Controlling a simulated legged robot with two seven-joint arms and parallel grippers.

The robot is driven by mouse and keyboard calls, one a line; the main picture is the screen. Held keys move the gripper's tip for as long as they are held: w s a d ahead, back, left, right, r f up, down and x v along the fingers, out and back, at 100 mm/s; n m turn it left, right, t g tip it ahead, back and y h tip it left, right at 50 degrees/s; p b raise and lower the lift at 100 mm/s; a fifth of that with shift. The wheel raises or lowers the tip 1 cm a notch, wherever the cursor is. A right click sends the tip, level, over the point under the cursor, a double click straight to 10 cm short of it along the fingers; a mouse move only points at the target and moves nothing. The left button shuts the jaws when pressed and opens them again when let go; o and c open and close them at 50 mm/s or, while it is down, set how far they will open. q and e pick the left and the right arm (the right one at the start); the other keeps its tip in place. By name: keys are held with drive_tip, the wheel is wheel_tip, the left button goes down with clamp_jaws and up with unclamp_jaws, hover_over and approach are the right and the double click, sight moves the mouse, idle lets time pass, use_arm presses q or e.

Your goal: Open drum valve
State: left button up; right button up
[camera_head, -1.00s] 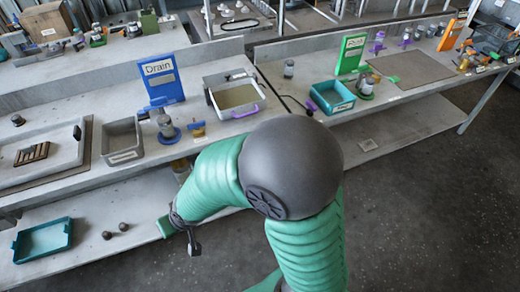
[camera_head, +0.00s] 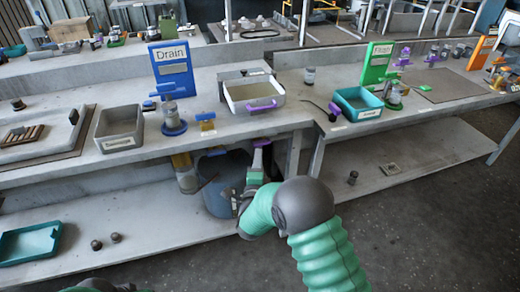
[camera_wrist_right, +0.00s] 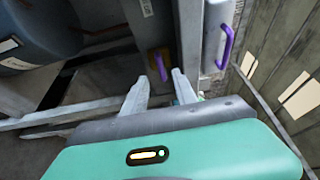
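A blue drum (camera_head: 224,186) stands on the lower shelf under the bench, partly hidden by my right arm; its side also shows at the upper left of the wrist view (camera_wrist_right: 38,38). My right gripper (camera_head: 258,160) is at the bench's front edge, right of the drum. Just beyond the fingertips is a small purple lever (camera_wrist_right: 160,66) by a yellow-brown piece. I cannot tell whether this is the drum valve. A purple piece (camera_head: 262,143) shows by the gripper in the head view. My left gripper is out of view.
A tray with a purple handle (camera_head: 262,105) sits above on the bench, near the blue Drain sign (camera_head: 171,68). A grey bin (camera_head: 118,130), a teal bin (camera_head: 357,103) and a teal tray (camera_head: 28,244) stand around. The floor at right is clear.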

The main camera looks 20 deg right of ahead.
sight(261, 146)
drive_tip(key=x, duration=0.7)
drive_tip(key=shift+w+d+b, duration=0.15)
drive_tip(key=shift+d+b, duration=0.05)
drive_tip(key=shift+b, duration=0.15)
drive_tip(key=shift+c, duration=0.2)
clamp_jaws()
drive_tip(key=shift+f, duration=0.1)
